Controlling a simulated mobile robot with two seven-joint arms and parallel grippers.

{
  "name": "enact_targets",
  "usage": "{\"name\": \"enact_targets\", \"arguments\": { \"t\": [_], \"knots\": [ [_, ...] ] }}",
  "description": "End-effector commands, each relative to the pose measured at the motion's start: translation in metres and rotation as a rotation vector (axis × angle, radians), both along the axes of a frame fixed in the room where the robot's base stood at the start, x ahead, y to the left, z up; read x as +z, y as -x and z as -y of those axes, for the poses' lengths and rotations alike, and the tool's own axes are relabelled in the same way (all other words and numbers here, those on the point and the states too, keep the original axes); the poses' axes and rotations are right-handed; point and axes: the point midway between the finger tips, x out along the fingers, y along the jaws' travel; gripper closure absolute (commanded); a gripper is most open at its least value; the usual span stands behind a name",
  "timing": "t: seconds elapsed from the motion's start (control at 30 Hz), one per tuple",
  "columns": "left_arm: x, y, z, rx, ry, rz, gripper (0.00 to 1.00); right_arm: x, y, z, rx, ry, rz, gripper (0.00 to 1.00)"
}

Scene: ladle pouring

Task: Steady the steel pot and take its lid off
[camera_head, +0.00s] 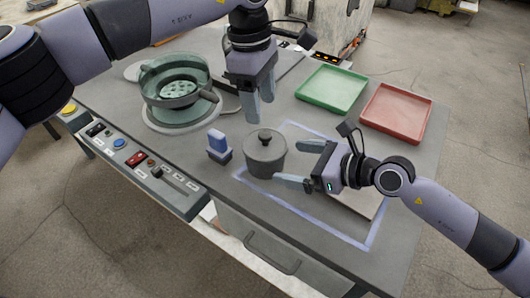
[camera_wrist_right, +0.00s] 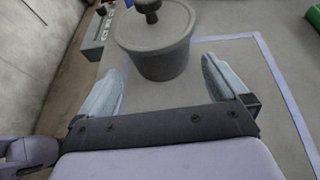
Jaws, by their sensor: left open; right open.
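The steel pot (camera_head: 265,163) stands upright on the grey table, with its lid (camera_head: 264,144) and dark round knob on top. In the right wrist view the pot (camera_wrist_right: 160,63) is straight ahead, just beyond the fingertips, with the lid (camera_wrist_right: 148,29) on it. My right gripper (camera_head: 290,163) is open and empty, low at the right side of the pot, fingers pointing toward it. My left gripper (camera_head: 259,108) is open and empty, fingers down, above and behind the pot. It is apart from the lid knob.
A green tray (camera_head: 331,89) and a red tray (camera_head: 396,112) lie at the back right. A glassy round vessel (camera_head: 176,87) stands at the left. A blue block in a small holder (camera_head: 218,146) stands left of the pot. A blue outline (camera_head: 330,232) marks the table.

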Motion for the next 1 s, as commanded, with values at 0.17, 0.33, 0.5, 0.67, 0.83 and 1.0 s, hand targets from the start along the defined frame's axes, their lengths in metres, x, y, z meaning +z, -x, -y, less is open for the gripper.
{"name": "enact_targets", "arguments": {
  "t": [0.17, 0.33, 0.5, 0.67, 0.83, 1.0],
  "knots": [
    [0.0, 0.0, 0.0, 0.0, 0.0, 0.0, 0.39, -0.006, -0.009, -0.017, 0.001, -0.003, 0.0, 0.0],
    [0.0, 0.0, 0.0, 0.001, 0.002, 0.0, 0.39, -0.016, -0.021, -0.036, 0.001, -0.003, 0.0, 0.0],
    [0.0, 0.0, 0.001, 0.001, 0.003, 0.0, 0.39, -0.023, -0.028, -0.05, 0.0, -0.003, -0.002, 0.0],
    [0.0, 0.0, 0.001, 0.001, 0.003, 0.0, 0.39, -0.025, -0.032, -0.055, 0.001, -0.002, 0.0, 0.0],
    [0.0, 0.0, 0.001, 0.001, 0.003, 0.0, 0.39, -0.026, -0.032, -0.056, 0.001, -0.002, 0.0, 0.0],
    [0.0, 0.0, 0.001, 0.001, 0.003, 0.0, 0.39, -0.026, -0.032, -0.055, 0.0, -0.003, -0.001, 0.26]
  ]
}}
